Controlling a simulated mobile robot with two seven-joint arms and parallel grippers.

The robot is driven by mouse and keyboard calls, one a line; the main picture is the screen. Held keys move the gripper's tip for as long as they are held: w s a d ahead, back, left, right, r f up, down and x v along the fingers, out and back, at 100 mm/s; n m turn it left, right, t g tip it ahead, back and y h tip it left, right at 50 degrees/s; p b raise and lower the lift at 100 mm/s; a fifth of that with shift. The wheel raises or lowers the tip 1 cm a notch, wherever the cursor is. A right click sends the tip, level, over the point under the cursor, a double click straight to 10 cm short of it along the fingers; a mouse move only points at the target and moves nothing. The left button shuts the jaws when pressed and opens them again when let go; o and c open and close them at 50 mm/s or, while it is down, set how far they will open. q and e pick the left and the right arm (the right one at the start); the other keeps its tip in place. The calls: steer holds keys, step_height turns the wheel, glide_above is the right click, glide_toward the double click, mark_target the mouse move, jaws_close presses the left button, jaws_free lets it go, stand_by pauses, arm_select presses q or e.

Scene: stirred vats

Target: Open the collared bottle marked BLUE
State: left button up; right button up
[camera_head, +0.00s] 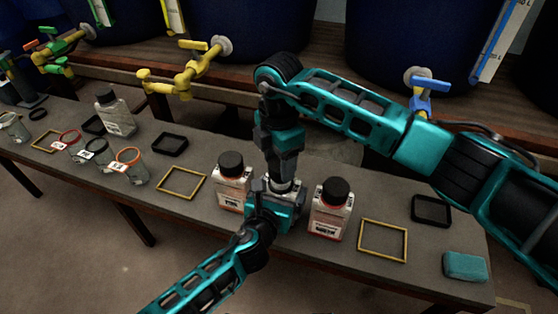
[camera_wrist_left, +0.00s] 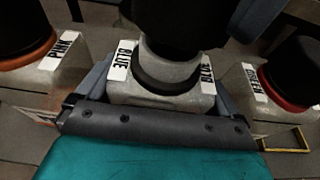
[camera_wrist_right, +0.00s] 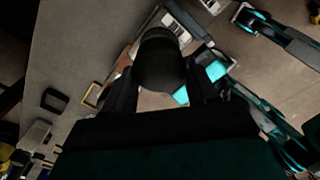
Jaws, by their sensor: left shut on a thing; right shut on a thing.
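The BLUE bottle (camera_head: 281,186) stands on the bench between two capped bottles, mostly hidden by my grippers. In the left wrist view its shoulder (camera_wrist_left: 160,99) shows BLUE labels, a black collar and a pale neck. My left gripper (camera_head: 272,204) is shut on the bottle's body from the front. My right gripper (camera_head: 284,166) comes from above, shut on the black cap (camera_wrist_right: 160,60). The cap (camera_wrist_left: 178,22) is above the bare neck; I cannot tell whether it still touches it.
The PINK bottle (camera_head: 232,190) stands close at left, another red-collared bottle (camera_head: 330,212) close at right. Yellow frames (camera_head: 383,240), black trays (camera_head: 431,210), a teal sponge (camera_head: 465,266) and beakers (camera_head: 130,168) lie along the bench. Vats with taps (camera_head: 190,72) stand behind.

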mark_target(279, 164)
step_height(279, 164, up, 4)
steer(key=shift+f, duration=0.2)
arm_select(q)
steer(key=o, duration=1.1)
